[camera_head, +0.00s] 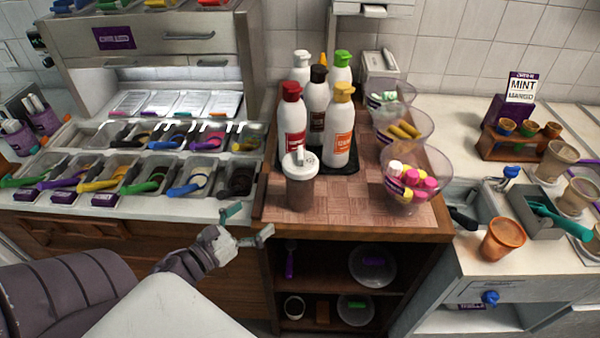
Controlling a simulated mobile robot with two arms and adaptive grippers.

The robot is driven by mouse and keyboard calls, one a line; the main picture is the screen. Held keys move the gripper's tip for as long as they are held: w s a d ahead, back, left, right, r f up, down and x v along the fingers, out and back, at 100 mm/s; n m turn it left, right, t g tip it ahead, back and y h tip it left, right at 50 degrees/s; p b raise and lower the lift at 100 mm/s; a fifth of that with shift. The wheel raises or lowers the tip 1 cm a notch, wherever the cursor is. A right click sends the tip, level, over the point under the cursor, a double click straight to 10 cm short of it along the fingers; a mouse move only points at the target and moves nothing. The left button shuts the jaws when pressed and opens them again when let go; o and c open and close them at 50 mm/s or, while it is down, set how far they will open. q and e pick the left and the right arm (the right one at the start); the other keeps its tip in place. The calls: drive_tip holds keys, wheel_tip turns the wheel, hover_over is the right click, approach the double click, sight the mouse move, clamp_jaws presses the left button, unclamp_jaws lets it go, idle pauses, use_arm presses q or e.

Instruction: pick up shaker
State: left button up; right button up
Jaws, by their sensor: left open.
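The shaker (301,192), a clear cup with a white lid and dark brown contents, stands upright near the front left of the wooden counter top (345,222). My left gripper (249,223) is open and empty, with its teal-grey fingers spread. In the picture it is below and to the left of the shaker, by the counter's front left corner, apart from the shaker. My right gripper is not in view.
Several sauce bottles (292,122) stand close behind the shaker on a dark mat. Clear bowls (408,207) of toppings line the counter's right side. Topping trays with coloured scoops (186,184) are at the left. Bare counter lies in front of the shaker.

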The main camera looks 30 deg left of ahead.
sight(289, 188)
use_arm(q)
drive_tip(key=shift+m, duration=0.6)
drive_tip(key=w, duration=0.2)
drive_tip(key=w+d+r+p, duration=0.1)
drive_tip(key=w, duration=0.2)
drive_tip(key=w+d+r+p, duration=0.1)
drive_tip(key=w, duration=0.1)
drive_tip(key=shift+w, duration=0.35)
drive_tip(key=shift+w+d+f+p, duration=0.1)
drive_tip(key=shift+w+p, duration=0.2)
drive_tip(key=shift+w, duration=0.2)
drive_tip(key=shift+w+d, duration=0.1)
drive_tip(key=shift+w, duration=0.15)
drive_tip(key=w+p, duration=0.1)
drive_tip(key=w, duration=0.1)
drive_tip(key=w+d+p, duration=0.1)
drive_tip(key=w, duration=0.1)
drive_tip(key=shift+w+d+f, duration=0.1)
drive_tip(key=shift+w, duration=0.2)
drive_tip(key=shift+s, duration=0.1)
drive_tip(key=shift+c, duration=0.8)
drive_tip(key=c, duration=1.3)
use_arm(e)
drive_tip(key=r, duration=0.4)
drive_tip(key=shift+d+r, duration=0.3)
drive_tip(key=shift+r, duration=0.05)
